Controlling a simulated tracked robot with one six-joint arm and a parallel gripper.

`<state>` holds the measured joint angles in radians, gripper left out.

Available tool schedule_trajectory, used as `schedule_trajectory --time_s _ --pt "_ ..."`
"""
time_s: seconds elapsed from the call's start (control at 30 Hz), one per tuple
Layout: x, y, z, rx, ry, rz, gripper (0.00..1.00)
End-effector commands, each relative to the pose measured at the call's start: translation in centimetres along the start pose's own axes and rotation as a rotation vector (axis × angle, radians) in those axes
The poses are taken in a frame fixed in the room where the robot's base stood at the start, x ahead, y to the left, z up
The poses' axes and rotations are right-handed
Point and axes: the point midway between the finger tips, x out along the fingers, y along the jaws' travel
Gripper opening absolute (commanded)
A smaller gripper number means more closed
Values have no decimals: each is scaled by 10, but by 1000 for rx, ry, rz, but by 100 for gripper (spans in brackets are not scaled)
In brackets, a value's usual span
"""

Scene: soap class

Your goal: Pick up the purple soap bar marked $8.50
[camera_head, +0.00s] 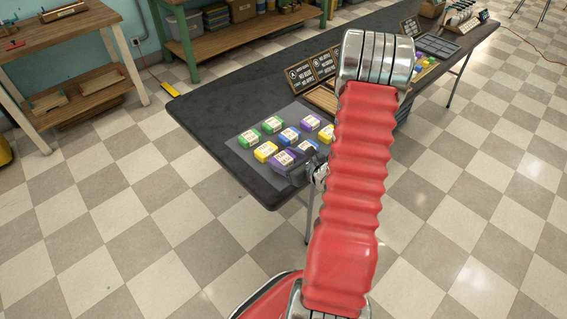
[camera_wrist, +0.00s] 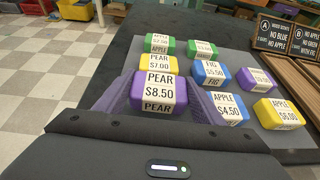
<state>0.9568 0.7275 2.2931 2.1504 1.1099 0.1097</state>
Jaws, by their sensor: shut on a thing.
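The purple soap bar marked PEAR $8.50 (camera_wrist: 160,88) is between the two fingers of my gripper (camera_wrist: 158,100) in the wrist view. The fingers are shut on its sides, and its label faces up and toward the camera. In the head view the purple bar (camera_head: 282,160) shows at the near edge of the soap group, with my gripper (camera_head: 298,165) at it, partly behind my red arm. I cannot tell whether the bar still touches the mat.
Close by on the grey mat (camera_head: 236,146) are a yellow PEAR $7.00 bar (camera_wrist: 158,63), blue bars (camera_wrist: 211,74), green bars (camera_wrist: 160,44), a second purple bar (camera_wrist: 257,79) and a yellow $6.00 bar (camera_wrist: 278,114). Black signs (camera_wrist: 273,34) stand behind wooden trays at right.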

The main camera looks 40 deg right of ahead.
Motion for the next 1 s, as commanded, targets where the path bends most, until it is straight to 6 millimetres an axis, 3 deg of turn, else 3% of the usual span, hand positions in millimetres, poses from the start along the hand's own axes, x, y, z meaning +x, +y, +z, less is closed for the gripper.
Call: schedule_trajectory --time_s 0.3,0.5,1.0 --pt "-17 0 42 -4 -2 -1 37" --pt "-24 0 59 -3 -2 0 37" --pt "-27 0 66 -1 0 1 37"
